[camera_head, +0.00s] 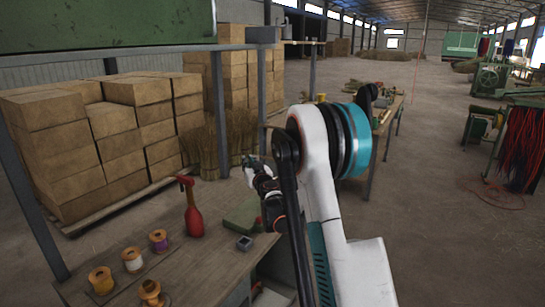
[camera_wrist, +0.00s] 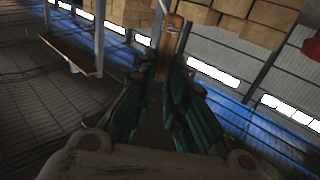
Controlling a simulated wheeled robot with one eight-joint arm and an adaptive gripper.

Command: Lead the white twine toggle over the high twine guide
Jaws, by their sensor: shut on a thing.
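In the wrist view, my gripper (camera_wrist: 165,78) is shut on a small brown wooden toggle (camera_wrist: 168,52) with a pale patch near its far end. The toggle sticks out beyond the fingertips. In the head view, my gripper (camera_head: 255,170) is above the workbench, right of the red spray bottle and the grey post; my arm partly hides it, and the toggle is too small to make out there. A spool with white twine (camera_head: 133,260) stands on the bench. I cannot pick out the high twine guide or a twine line to the toggle.
A grey post (camera_head: 218,115) rises behind, under a green overhead panel (camera_head: 105,22). Stacked cartons (camera_head: 55,150) stand beyond.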

